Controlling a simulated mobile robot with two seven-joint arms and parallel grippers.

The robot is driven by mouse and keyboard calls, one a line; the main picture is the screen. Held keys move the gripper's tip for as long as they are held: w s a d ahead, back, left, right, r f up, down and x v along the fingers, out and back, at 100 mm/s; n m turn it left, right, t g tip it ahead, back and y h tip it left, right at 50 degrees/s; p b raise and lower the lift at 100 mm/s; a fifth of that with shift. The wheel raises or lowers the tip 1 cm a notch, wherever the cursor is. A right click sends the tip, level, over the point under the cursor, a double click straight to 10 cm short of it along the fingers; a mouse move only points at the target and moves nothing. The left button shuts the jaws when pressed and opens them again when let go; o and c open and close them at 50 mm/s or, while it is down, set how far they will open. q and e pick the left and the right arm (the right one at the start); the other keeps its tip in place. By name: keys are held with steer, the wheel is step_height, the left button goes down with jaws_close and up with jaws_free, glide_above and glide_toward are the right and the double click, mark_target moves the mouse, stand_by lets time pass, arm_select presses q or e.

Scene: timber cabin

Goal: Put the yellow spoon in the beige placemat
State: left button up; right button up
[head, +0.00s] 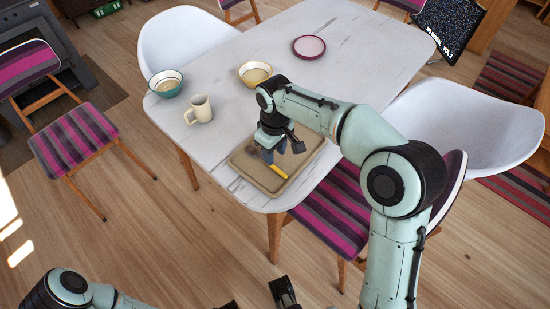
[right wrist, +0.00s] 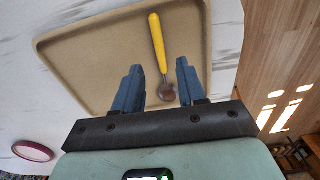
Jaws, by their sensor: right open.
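The beige placemat (head: 241,162), a flat tray-like mat with a raised rim, lies at the table's near corner. It also fills much of the right wrist view (right wrist: 85,58). The yellow spoon (head: 278,171) appears to lie on the placemat; in the right wrist view its yellow handle (right wrist: 158,42) points away and its darker metal bowl lies close to my jaws. My right gripper (head: 269,153) is over the placemat with its blue fingers (right wrist: 158,68) open, on either side of the spoon. Of my left arm, only parts show at the bottom edge of the head view; its finger state is unclear.
The white table (head: 225,65) holds a cream mug (head: 199,109), a green-rimmed bowl (head: 166,84), a yellow bowl (head: 255,73) and a pink plate (head: 309,47). Striped chairs (head: 75,140) and white chairs (head: 180,38) stand around it. The table's middle is clear.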

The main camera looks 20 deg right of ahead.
mark_target(275, 167)
step_height(275, 167, up, 6)
steer(key=p, duration=0.1)
steer(key=shift+r, duration=0.15)
stand_by(0.5)
